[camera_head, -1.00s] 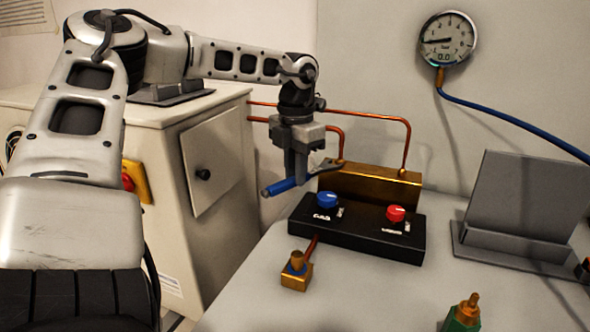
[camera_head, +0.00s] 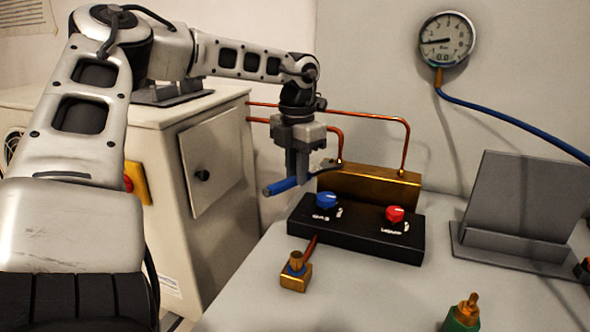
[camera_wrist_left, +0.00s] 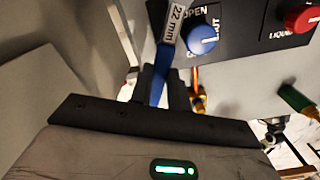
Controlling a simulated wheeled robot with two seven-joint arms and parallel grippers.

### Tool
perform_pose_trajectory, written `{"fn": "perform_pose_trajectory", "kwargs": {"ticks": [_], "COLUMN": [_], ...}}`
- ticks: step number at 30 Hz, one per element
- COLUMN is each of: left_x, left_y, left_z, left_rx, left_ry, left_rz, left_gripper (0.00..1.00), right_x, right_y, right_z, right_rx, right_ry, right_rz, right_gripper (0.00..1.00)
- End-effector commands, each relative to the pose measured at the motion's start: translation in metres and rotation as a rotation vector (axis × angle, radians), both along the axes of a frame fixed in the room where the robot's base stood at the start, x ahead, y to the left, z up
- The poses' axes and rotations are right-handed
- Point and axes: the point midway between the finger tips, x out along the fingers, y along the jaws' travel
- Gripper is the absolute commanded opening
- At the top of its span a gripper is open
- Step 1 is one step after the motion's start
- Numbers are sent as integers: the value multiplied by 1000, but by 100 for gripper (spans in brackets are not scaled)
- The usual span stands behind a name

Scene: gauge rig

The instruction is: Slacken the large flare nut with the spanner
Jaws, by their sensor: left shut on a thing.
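My left gripper (camera_head: 297,178) points down and is shut on the blue handle of the spanner (camera_head: 280,186), left of the brass block (camera_head: 372,188). The spanner lies roughly level, its steel head at the left end of the block, by the foot of a copper pipe. Whether its jaws are around a nut there is too small to tell. In the left wrist view, the spanner (camera_wrist_left: 178,22) carries a "22 mm" label, and its head is outside the picture. Which fitting is the large flare nut cannot be told for sure. My right gripper is not in view.
A black panel (camera_head: 355,240) with a blue knob (camera_head: 327,200) and a red knob (camera_head: 395,214) stands before the block. A small brass fitting (camera_head: 295,275) and a green-bodied one (camera_head: 464,318) are nearer. The gauge (camera_head: 447,40) reads 0.0. A grey stand (camera_head: 520,205) is at right.

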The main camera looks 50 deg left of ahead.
Motion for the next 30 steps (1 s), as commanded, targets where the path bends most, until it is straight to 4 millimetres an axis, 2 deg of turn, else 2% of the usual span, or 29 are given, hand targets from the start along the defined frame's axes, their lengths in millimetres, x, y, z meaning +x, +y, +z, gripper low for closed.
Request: {"fn": "perform_pose_trajectory", "kwargs": {"ticks": [30], "left_x": [16], "left_y": [0], "left_z": [0], "left_rx": [-1], "left_ry": [-1], "left_rz": [-1], "left_gripper": [0], "right_x": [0], "right_y": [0], "right_z": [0], "right_rx": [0], "right_ry": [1], "right_rz": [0], "right_gripper": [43]}}
